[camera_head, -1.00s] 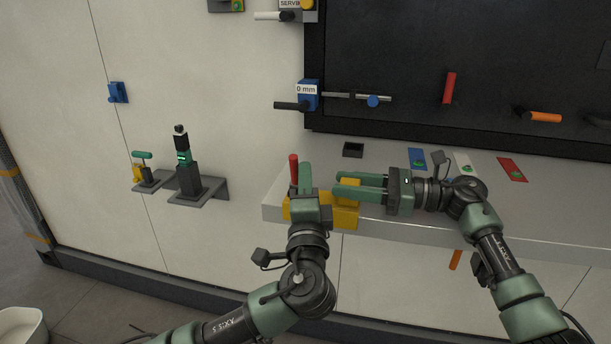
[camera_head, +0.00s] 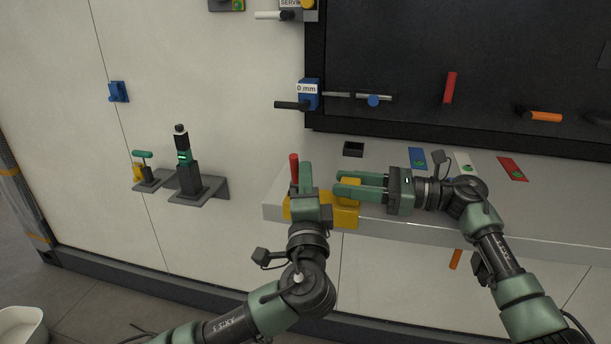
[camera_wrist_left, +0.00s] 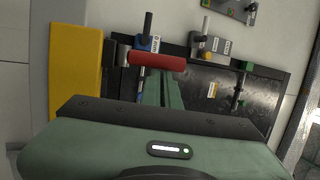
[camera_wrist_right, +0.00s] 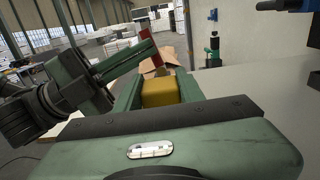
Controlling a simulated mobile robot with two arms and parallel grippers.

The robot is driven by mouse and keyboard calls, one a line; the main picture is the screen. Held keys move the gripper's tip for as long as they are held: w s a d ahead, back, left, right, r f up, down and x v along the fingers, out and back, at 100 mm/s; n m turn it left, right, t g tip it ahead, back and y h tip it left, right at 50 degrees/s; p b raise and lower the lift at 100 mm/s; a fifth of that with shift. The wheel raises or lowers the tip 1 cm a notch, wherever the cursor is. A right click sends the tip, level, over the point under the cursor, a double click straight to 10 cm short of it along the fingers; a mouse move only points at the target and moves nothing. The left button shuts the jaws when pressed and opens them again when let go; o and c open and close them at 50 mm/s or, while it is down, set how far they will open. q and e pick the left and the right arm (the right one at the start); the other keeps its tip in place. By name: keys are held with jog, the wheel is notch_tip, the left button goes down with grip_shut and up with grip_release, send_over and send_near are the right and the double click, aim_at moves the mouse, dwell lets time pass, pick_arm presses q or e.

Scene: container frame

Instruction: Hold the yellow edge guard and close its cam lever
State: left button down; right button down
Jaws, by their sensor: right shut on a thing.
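The yellow edge guard (camera_head: 345,216) sits at the left end of the grey ledge, partly hidden by my grippers. Its yellow body also shows in the left wrist view (camera_wrist_left: 76,72) and between the fingers in the right wrist view (camera_wrist_right: 160,92). The red cam lever (camera_head: 294,168) stands upright beside my left fingers; it also shows in the left wrist view (camera_wrist_left: 157,62). My right gripper (camera_head: 347,188) is shut on the guard's raised yellow part from the right. My left gripper (camera_head: 305,175) is in front of the guard, fingers up beside the lever; its jaw gap is unclear.
The ledge (camera_head: 430,228) runs right under a dark panel. On it are a small black box (camera_head: 353,149) and blue, white and red cards (camera_head: 512,168). A blue 0 mm block (camera_head: 308,95) is above. A small bracket (camera_head: 200,190) is on the wall at left.

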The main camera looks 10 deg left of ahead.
pick_arm(q)
jog(key=shift+w+a+f, duration=0.1)
jog(key=shift+a+f, duration=0.05)
jog(key=shift+a, duration=0.15)
pick_arm(e)
jog(key=shift+d, duration=0.2)
jog(key=shift+a, duration=0.15)
pick_arm(q)
jog(key=v, duration=1.2)
jog(key=shift+d, duration=0.25)
pick_arm(e)
jog(key=c, duration=0.8)
grip_release()
